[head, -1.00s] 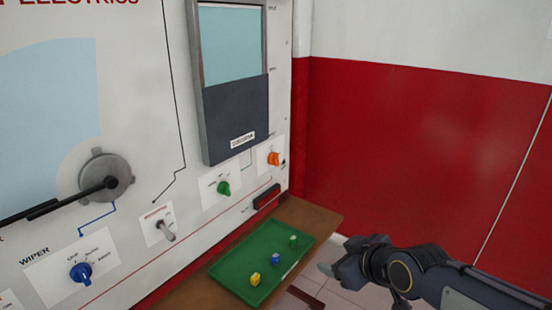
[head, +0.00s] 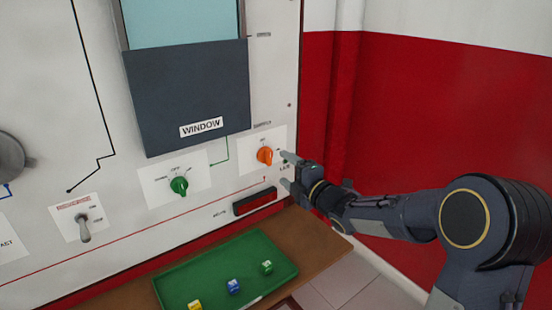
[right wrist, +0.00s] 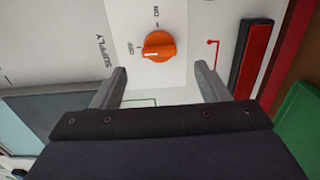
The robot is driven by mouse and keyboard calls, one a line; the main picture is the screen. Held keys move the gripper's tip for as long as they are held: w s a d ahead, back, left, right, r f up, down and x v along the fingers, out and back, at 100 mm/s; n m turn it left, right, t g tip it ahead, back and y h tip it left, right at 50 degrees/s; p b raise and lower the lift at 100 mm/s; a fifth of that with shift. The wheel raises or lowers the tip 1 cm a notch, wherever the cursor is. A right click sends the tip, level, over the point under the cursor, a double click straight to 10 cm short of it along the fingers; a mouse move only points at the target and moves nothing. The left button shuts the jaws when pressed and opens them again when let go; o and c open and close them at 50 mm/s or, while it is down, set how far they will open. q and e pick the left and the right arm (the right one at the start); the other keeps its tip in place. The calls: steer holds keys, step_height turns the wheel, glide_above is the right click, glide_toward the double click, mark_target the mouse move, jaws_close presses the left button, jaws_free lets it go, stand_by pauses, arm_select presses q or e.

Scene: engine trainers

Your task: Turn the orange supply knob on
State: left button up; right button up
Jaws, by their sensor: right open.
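The orange supply knob (head: 265,155) sits on a white label plate on the upright panel. It also shows in the right wrist view (right wrist: 159,46), beyond the fingertips, with a white pointer line aimed toward the "OFF" side mark. My right gripper (head: 288,170) is just right of the knob in the head view, with its fingers pointing at the panel. In the right wrist view its two fingers (right wrist: 160,72) are spread wide, one on each side of the knob's line, with nothing between them. The knob appears apart from both fingers. My left gripper is not in view.
A green knob (head: 179,186) and a toggle switch (head: 84,228) stick out left of the orange knob. A dark red-fronted block (head: 254,201) is below it. A green tray (head: 180,282) with small coloured cubes lies on the wooden shelf (head: 312,240). The red wall is to the right.

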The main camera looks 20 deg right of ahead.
mark_target(270, 159)
steer(key=p+x, duration=0.1)
steer(key=x, duration=0.6)
steer(key=shift+w+a, duration=0.15)
steer(key=c, duration=1)
